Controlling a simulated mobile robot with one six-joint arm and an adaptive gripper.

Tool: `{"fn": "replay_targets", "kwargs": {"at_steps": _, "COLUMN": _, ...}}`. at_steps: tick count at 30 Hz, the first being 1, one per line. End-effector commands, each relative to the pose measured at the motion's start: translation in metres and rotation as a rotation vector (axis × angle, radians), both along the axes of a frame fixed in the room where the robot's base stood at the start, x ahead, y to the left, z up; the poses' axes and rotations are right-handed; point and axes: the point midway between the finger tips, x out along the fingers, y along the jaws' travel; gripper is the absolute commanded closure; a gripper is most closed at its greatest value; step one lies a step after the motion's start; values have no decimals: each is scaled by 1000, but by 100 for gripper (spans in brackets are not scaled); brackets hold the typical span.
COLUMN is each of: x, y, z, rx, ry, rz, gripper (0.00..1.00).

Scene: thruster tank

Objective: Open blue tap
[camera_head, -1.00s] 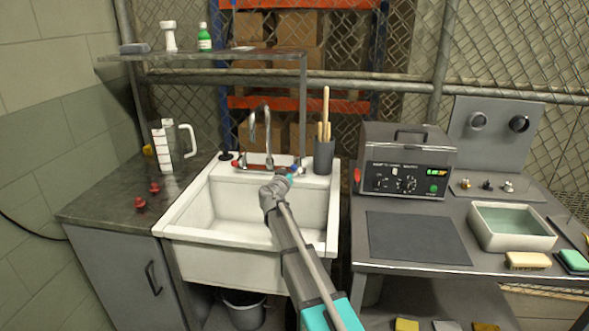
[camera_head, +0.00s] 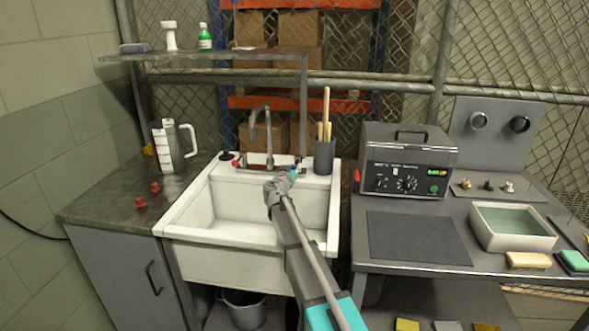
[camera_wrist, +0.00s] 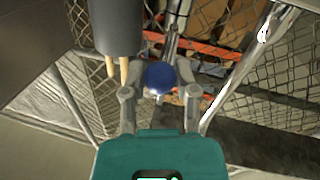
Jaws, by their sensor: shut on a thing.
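The blue tap (camera_wrist: 160,77) is a round knob, seen between the two fingers of my gripper (camera_wrist: 159,88) in the wrist view. My gripper is shut on it. In the head view my gripper (camera_head: 286,178) reaches over the white sink to the right side of the faucet base. Only a small bit of the blue tap (camera_head: 294,171) shows there, and the fingers are mostly hidden by my wrist. The curved metal faucet (camera_head: 254,130) stands at the back of the sink (camera_head: 180,212). I cannot see any water flowing.
A dark cup (camera_head: 324,158) with wooden handles stands close to the right of the tap and shows in the wrist view (camera_wrist: 115,25). A measuring jug (camera_head: 165,145) is on the left counter. A control box (camera_head: 405,160) stands on the right bench. The sink basin looks empty.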

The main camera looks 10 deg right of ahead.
Motion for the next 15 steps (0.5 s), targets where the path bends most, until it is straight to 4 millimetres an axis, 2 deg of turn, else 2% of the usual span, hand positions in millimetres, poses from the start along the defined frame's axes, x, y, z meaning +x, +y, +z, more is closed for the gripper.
{"fn": "replay_targets", "kwargs": {"at_steps": 1, "x": 0, "y": 0, "z": 0, "rx": 0, "ry": 0, "rz": 0, "gripper": 96}}
{"fn": "replay_targets", "kwargs": {"at_steps": 2, "x": 0, "y": 0, "z": 0, "rx": 0, "ry": 0, "rz": 0, "gripper": 100}}
{"fn": "replay_targets", "kwargs": {"at_steps": 15, "x": 0, "y": 4, "z": 0, "rx": 0, "ry": 0, "rz": 21, "gripper": 100}}
